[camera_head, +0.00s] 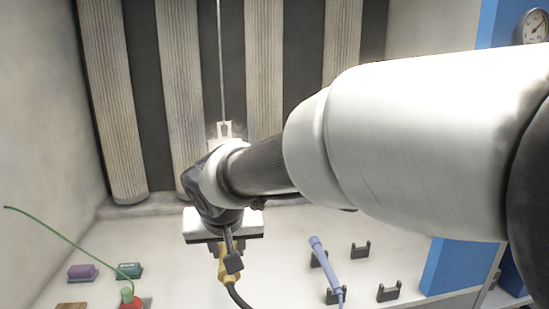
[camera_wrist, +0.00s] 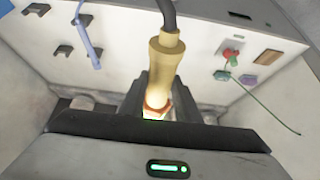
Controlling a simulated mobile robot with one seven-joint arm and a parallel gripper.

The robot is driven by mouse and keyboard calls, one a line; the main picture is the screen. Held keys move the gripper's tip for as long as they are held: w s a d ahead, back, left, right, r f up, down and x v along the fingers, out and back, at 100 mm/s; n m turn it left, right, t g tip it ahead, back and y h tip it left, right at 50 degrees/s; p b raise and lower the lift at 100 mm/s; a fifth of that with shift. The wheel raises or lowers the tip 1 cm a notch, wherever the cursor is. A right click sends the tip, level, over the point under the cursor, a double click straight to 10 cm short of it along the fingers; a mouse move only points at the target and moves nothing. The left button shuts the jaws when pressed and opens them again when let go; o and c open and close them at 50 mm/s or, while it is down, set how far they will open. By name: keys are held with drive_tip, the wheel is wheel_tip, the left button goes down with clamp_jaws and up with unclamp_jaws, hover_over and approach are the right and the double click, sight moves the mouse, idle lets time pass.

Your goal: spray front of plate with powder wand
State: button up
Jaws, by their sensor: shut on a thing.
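A yellow wand (camera_wrist: 167,62) with a dark cable stands between the dark fingers of my gripper (camera_wrist: 160,104) in the wrist view. The fingers are shut on it, and its lower end is partly hidden by the gripper body. In the head view, my gripper (camera_head: 225,246) is above the pale bench, and a small part of the yellow wand (camera_head: 222,268) shows below it. A thin rod (camera_head: 221,65) hangs in front of the back wall, with a pale clip (camera_head: 224,130) at its lower end. I cannot make out a plate; my arm covers the area below the clip.
A blue wand (camera_head: 326,265) rests on dark brackets (camera_head: 360,250) at the right. A red button base (camera_head: 129,300), a purple block (camera_head: 82,272) and a green block (camera_head: 129,270) are at the left. Ribbed filter columns (camera_head: 263,70) line the back.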

drive_tip(key=shift+r+p, duration=0.7)
drive_tip(key=shift+r, duration=0.85)
wheel_tip(320, 180, down, 3)
drive_tip(key=b, duration=0.3)
drive_tip(key=shift+f+b, duration=0.1)
drive_tip(key=shift+b, duration=0.2)
drive_tip(key=s+d+b, duration=0.2)
drive_tip(key=s+b, duration=0.1)
drive_tip(key=s, duration=0.6)
drive_tip(key=shift+s+d, duration=0.15)
drive_tip(key=shift+s, duration=0.2)
